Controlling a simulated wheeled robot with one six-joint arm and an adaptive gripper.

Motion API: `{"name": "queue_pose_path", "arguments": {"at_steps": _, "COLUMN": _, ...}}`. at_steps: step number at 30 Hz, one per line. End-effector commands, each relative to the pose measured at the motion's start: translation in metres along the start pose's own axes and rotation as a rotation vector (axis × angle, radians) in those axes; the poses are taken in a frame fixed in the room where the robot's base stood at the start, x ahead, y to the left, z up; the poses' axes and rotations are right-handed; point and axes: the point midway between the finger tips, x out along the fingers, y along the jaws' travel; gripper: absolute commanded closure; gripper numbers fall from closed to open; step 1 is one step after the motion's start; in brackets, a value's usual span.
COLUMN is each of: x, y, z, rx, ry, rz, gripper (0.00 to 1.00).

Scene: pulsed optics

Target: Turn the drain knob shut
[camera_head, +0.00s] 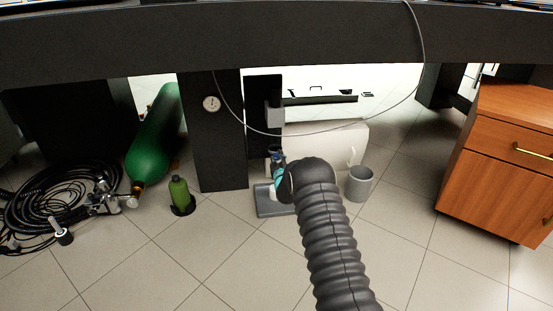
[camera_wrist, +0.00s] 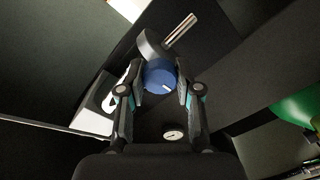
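The drain knob is a round blue knob (camera_wrist: 161,75) with a white pointer line, mounted on a grey body with a metal pipe stub (camera_wrist: 180,30). In the wrist view the pointer slants slightly up to the right. My gripper (camera_wrist: 160,74) has its two fingers on either side of the knob, spread about as wide as it. Whether the fingertips press on the knob or stand just clear of it I cannot tell. In the head view my arm hides most of this spot beneath the bench.
A dark bench beam (camera_head: 300,35) spans above, with a dark post (camera_head: 218,150) bearing a gauge on the left. A grey bin (camera_head: 359,184) stands right of my arm. A green cylinder (camera_head: 155,135), green bottle (camera_head: 180,193) and coiled hoses (camera_head: 45,195) are left. Wooden cabinet (camera_head: 490,185) is right.

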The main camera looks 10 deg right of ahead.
Motion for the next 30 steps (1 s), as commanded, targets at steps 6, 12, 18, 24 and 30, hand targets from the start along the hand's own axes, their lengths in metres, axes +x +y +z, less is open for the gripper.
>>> {"name": "queue_pose_path", "arguments": {"at_steps": 6, "x": 0.0, "y": -0.0019, "z": -0.002, "rx": 0.012, "ry": 0.002, "rz": -0.002, "gripper": 1.0}}
{"name": "queue_pose_path", "arguments": {"at_steps": 12, "x": 0.0003, "y": -0.0015, "z": -0.0016, "rx": 0.082, "ry": 0.002, "rz": -0.002, "gripper": 1.0}}
{"name": "queue_pose_path", "arguments": {"at_steps": 18, "x": 0.0005, "y": -0.0011, "z": -0.0014, "rx": 0.224, "ry": 0.002, "rz": -0.002, "gripper": 1.0}}
{"name": "queue_pose_path", "arguments": {"at_steps": 24, "x": 0.0006, "y": -0.0006, "z": -0.0013, "rx": 0.411, "ry": 0.002, "rz": -0.002, "gripper": 1.0}}
{"name": "queue_pose_path", "arguments": {"at_steps": 30, "x": 0.0006, "y": -0.0003, "z": -0.0012, "rx": 0.602, "ry": 0.002, "rz": -0.002, "gripper": 1.0}}
